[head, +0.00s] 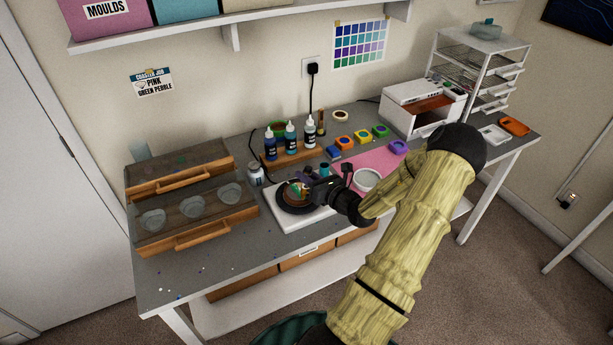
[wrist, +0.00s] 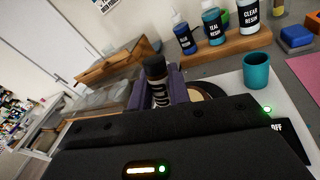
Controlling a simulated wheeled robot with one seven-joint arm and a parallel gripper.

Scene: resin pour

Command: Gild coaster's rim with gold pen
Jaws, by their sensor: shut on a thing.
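My gripper (head: 309,187) is over the right side of a round dark turntable (head: 283,206) on a white board. In the wrist view its purple fingers are shut on a dark, capped pen (wrist: 157,88) with pale lettering, held upright or nearly so. The coaster (head: 293,194) shows as a small brown and green patch on the turntable, partly hidden by my gripper. In the wrist view a pale round edge (wrist: 207,88) shows just right of the fingers. The pen's tip is hidden, so I cannot tell whether it touches the rim.
A teal cup (wrist: 256,70) stands close by, right of the turntable. Resin bottles (head: 290,136) stand on a wooden rack (head: 291,157) behind. A mould cabinet with drawers (head: 187,192) is at left. A pink mat (head: 365,158) with a white-rimmed dish (head: 367,180) is at right.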

